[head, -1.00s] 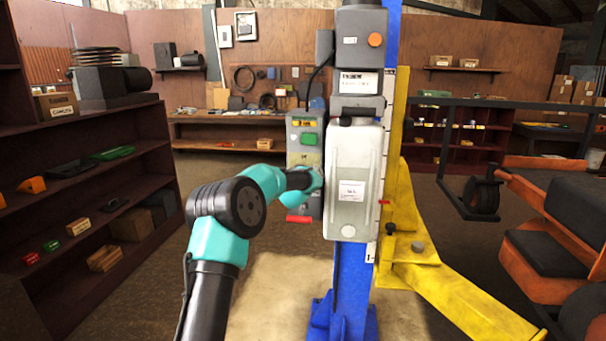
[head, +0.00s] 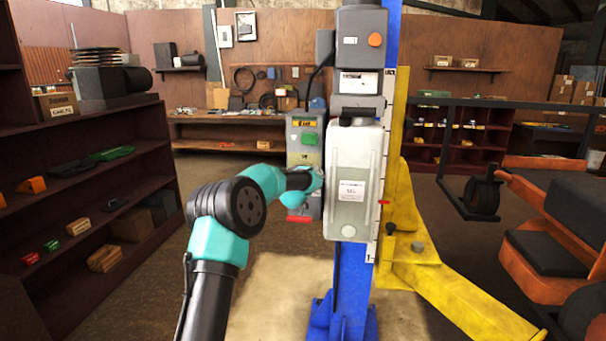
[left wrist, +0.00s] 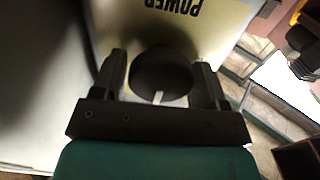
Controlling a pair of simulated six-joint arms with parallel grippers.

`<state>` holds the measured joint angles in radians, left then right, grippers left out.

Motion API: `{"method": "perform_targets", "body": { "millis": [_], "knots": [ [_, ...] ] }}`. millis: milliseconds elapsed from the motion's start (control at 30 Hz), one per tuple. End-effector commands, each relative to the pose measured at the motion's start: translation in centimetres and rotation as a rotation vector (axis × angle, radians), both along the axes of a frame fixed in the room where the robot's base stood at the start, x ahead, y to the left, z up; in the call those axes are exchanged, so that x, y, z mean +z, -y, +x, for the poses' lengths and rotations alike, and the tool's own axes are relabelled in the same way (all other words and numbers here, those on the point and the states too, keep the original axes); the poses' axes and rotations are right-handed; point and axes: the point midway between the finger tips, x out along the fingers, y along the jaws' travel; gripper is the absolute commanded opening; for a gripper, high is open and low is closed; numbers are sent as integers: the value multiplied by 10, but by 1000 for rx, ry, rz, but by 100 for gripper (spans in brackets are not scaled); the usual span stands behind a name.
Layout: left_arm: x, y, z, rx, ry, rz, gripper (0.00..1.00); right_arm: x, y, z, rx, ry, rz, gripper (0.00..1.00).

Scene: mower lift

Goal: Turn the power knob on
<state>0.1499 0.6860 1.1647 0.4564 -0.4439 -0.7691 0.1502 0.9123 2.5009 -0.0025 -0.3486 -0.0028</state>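The power knob (left wrist: 160,70) is a dark round knob with a pale mark at its lower edge, in the middle of the left wrist view. An upside-down POWER label (left wrist: 172,6) is on the pale panel above it. My right gripper is in neither view.
The control box has a green button (head: 309,139) and a red handle (head: 300,219). A white tank (head: 353,178) on the blue post (head: 350,275) stands close to the right of my left gripper. A dark shelf (head: 90,180) lies left, with open floor between.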

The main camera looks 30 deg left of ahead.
Motion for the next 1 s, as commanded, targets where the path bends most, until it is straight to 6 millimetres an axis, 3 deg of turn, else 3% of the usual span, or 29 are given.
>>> {"method": "perform_targets", "body": {
  "millis": [133,567,1000],
  "knots": [
    [0,0,0,0,0,0,80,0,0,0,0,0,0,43],
    [0,2,-6,-1,-1,1,80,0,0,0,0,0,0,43],
    [1,19,-51,0,0,1,80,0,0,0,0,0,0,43]
  ]
}}
